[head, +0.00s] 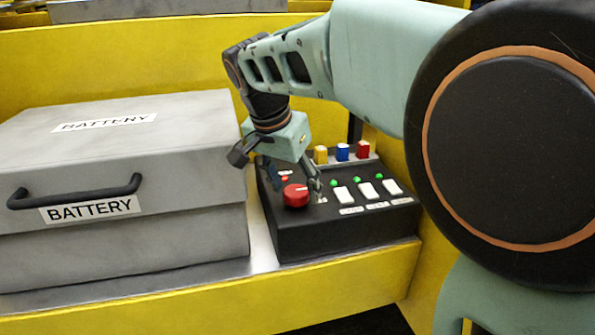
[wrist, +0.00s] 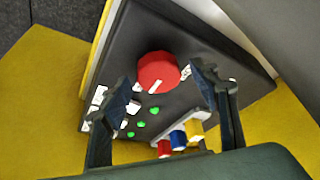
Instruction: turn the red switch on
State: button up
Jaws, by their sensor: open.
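The red switch (head: 296,195) is a round red knob with a white pointer mark, on the left part of the black control box (head: 330,235). In the wrist view the red switch (wrist: 157,72) lies between and beyond my fingers, its white mark pointing toward the lower left of its face. My gripper (head: 313,185) is open and points down just behind and to the right of the knob in the head view. In the wrist view my gripper (wrist: 165,85) has a finger on each side of the knob, with visible gaps. I cannot tell how far above the box the fingertips are.
A grey battery case (head: 120,240) with a black handle stands left of the box. White switches (head: 368,190) with green lights are on the box's right part. Yellow, blue and red blocks (head: 342,152) stand at its back. A yellow ledge (head: 350,280) runs along the front.

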jog(key=shift+f, duration=0.1)
jog(key=c, duration=1.2)
jog(key=shift+o, duration=0.2)
jog(key=shift+d+n, duration=0.1)
jog(key=shift+n, duration=0.2)
jog(key=n+y, duration=0.1)
jog(key=n, duration=0.2)
jog(key=shift+d+n+t+y+b, duration=0.1)
jog(key=shift+n+t+y+b, duration=0.2)
jog(key=shift+t, duration=0.1)
jog(key=n+y, duration=0.1)
jog(key=n, duration=0.3)
jog(key=shift+d+n+y+p, duration=0.15)
jog(key=shift+n+y+p, duration=0.15)
jog(key=shift+y, duration=0.1)
jog(key=n, duration=0.2)
jog(key=n+g+y, duration=0.1)
jog(key=n, duration=0.1)
jog(key=shift+w+n+y, duration=0.1)
jog(key=shift+n+y, duration=0.2)
jog(key=shift+d+n+g+y+p, duration=0.1)
jog(key=shift+n+g+y+p, duration=0.4)
jog(key=shift+n, duration=1.7)
jog(key=shift+g, duration=0.3)
